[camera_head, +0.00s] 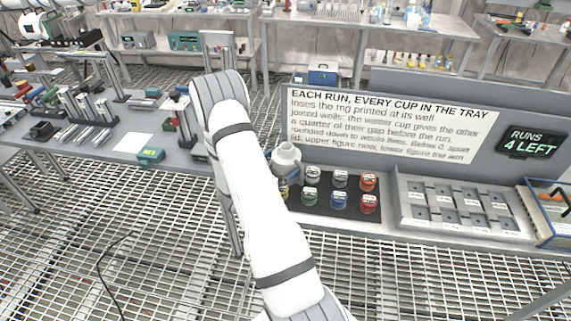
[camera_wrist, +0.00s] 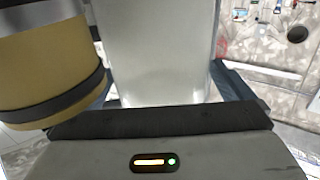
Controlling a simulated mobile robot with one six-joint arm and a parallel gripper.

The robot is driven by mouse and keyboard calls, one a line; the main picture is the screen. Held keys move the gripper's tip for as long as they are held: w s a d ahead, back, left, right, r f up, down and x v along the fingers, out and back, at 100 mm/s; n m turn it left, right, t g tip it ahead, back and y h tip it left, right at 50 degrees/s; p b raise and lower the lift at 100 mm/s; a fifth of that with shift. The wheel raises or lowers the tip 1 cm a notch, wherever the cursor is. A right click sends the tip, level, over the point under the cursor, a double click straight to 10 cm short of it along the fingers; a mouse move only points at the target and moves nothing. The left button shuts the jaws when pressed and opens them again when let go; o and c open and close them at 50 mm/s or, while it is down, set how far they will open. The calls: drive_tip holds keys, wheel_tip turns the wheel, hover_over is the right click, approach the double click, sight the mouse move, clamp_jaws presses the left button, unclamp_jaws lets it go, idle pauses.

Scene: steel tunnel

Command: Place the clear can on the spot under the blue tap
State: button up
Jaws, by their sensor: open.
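In the wrist view a pale, whitish can-like cylinder (camera_wrist: 155,50) stands between the fingers of my gripper (camera_wrist: 165,95). It may be the clear can, but no label shows and its top is cut off. My gripper is open around it; contact cannot be told. My fingertips are hidden there. I cannot make out a blue tap.
In the wrist view a yellowish cylinder (camera_wrist: 50,70) with a dark band stands close at left. In the head view a grey tray with wells (camera_head: 460,207) lies right of the mat. A sign board (camera_head: 385,125) rises behind. A teal box (camera_head: 151,157) sits left.

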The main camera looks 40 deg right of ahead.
drive_tip(key=shift+w+d+r, duration=0.1)
drive_tip(key=shift+d, duration=0.65)
drive_tip(key=shift+c, duration=0.3)
drive_tip(key=c, duration=1)
